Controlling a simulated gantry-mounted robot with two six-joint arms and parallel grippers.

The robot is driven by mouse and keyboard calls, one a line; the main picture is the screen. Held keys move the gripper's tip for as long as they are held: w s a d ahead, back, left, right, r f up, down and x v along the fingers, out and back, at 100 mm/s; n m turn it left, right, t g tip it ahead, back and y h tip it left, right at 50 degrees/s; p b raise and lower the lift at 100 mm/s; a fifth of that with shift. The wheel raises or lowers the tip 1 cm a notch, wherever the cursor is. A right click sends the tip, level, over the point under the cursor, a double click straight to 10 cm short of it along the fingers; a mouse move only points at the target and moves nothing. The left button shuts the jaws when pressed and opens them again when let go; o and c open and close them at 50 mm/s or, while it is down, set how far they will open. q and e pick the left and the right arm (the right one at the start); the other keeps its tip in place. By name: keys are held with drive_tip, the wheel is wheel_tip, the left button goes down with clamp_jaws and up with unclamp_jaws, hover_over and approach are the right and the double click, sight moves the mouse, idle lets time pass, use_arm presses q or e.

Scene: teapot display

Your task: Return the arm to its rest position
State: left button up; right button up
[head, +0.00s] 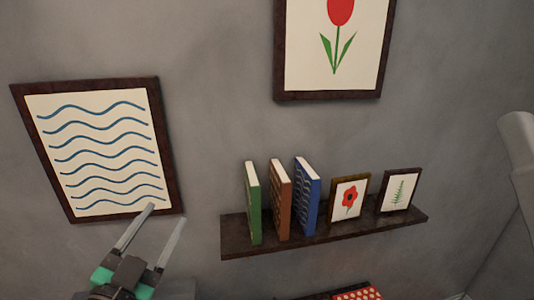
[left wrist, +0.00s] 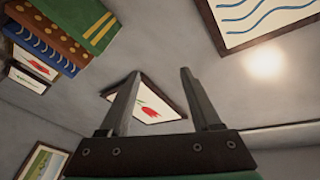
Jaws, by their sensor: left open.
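My left gripper (head: 161,236) is at the lower left of the head view, in front of the wall and just below the wave picture's lower right corner. Its two long fingers are spread apart with nothing between them. In the left wrist view the gripper (left wrist: 156,85) also shows open and empty, with a framed red tulip picture (left wrist: 150,104) on the wall behind it. My right gripper does not show in either view. No teapot is visible.
A dark wall shelf (head: 330,235) holds a green book (head: 253,203), a brown book (head: 280,200), a blue book (head: 306,196) and two small framed pictures. The wave picture (head: 100,150) hangs left. A red, white-dotted item (head: 357,294) shows at the bottom edge.

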use_arm(q)
drive_tip(key=s+d+r+n+t, duration=0.1)
drive_tip(key=s+r+n+t, duration=0.2)
drive_tip(key=s+r, duration=0.5)
drive_tip(key=s+d+r+n+t, duration=0.1)
drive_tip(key=s+r+n+t, duration=0.2)
drive_tip(key=s+r, duration=0.5)
wheel_tip(320, 180, up, 6)
drive_tip(key=shift+s+r+n+t, duration=0.1)
drive_tip(key=shift+s+n+t, duration=0.2)
drive_tip(key=shift+t, duration=0.4)
